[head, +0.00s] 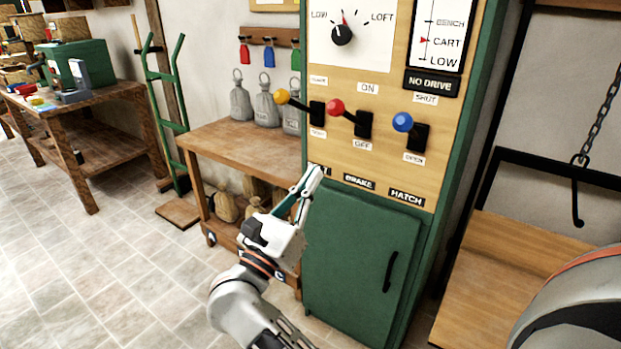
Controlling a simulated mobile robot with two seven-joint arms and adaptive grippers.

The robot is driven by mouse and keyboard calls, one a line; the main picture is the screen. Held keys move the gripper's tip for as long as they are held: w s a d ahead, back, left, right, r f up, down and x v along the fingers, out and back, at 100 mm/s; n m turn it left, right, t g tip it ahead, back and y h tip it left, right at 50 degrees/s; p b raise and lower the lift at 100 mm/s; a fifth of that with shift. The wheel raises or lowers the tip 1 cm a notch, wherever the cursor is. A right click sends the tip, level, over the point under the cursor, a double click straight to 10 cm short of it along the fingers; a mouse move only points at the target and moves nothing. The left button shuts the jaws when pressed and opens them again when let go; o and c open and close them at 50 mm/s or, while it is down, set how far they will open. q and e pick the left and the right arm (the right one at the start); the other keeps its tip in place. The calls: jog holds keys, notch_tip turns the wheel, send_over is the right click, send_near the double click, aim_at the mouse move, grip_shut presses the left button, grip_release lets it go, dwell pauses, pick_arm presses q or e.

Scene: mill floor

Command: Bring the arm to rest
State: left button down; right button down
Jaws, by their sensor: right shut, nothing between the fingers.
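My right gripper (312,180) is shut and empty. It points up in front of the lower left part of the control cabinet (375,165), below the yellow-knobbed lever (283,97). The gripper hides part of the leftmost lower label, and I cannot tell whether it touches the panel. My right arm (240,300) comes up from the bottom of the picture. The red-knobbed lever (336,106) and the blue-knobbed lever (402,122) stand to the right, above the gripper. My left gripper is not in view.
A wooden table (220,142) with grey weights (265,105) stands left of the cabinet, with sacks (228,208) on its lower shelf. A green hand truck (165,105) stands further left. A chain hook (577,200) hangs at the right. The tiled floor (90,270) at left is clear.

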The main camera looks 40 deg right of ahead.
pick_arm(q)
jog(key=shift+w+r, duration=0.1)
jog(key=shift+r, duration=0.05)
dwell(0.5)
